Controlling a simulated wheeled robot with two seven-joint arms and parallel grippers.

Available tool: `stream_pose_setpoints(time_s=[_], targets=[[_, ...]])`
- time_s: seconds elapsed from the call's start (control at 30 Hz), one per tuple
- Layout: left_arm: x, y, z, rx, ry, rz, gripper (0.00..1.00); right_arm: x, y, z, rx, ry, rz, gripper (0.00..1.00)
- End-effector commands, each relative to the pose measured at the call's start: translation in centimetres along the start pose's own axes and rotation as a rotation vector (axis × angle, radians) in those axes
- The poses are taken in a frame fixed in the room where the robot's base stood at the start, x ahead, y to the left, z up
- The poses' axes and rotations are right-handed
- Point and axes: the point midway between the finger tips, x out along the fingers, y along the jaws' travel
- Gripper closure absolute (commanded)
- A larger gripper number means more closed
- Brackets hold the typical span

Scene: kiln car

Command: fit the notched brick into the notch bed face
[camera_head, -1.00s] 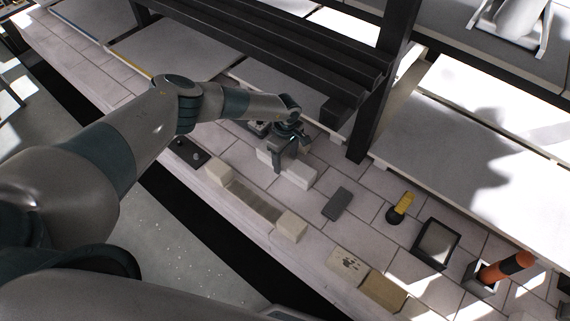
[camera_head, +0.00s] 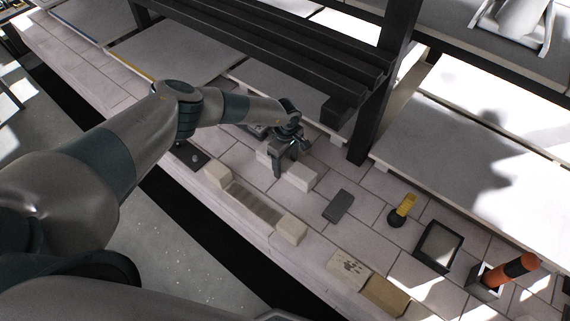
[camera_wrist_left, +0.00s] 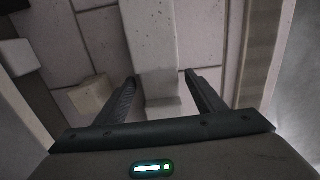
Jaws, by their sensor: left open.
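A pale brick (camera_head: 300,176) lies on the tiled deck in the head view, its middle hidden by my left gripper (camera_head: 283,165). It looks like the notched brick, but I cannot make out a notch. In the left wrist view the pale brick (camera_wrist_left: 153,45) runs between the two separate fingers of my left gripper (camera_wrist_left: 165,92), which is open around it. A ribbed strip (camera_head: 255,203) lies between two pale blocks, one at its left end (camera_head: 218,173) and one at its right end (camera_head: 291,229); this seems to be the notch bed. My right gripper is not visible.
A marked tan brick (camera_head: 349,268) lies near the front edge. A dark post (camera_head: 372,125) rises behind the gripper.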

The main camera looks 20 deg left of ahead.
Motion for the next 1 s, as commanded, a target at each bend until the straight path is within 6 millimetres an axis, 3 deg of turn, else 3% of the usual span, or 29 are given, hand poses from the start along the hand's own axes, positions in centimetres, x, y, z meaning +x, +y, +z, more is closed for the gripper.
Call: stream_pose_setpoints(time_s=[0.47, 1.0], targets=[[0.1, 0.0, 0.0, 0.0, 0.0, 0.0, 0.37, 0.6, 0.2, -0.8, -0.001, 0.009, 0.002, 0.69], [0.0, 0.0, 0.0, 0.0, 0.0, 0.0, 0.37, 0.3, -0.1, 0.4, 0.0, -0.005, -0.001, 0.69]])
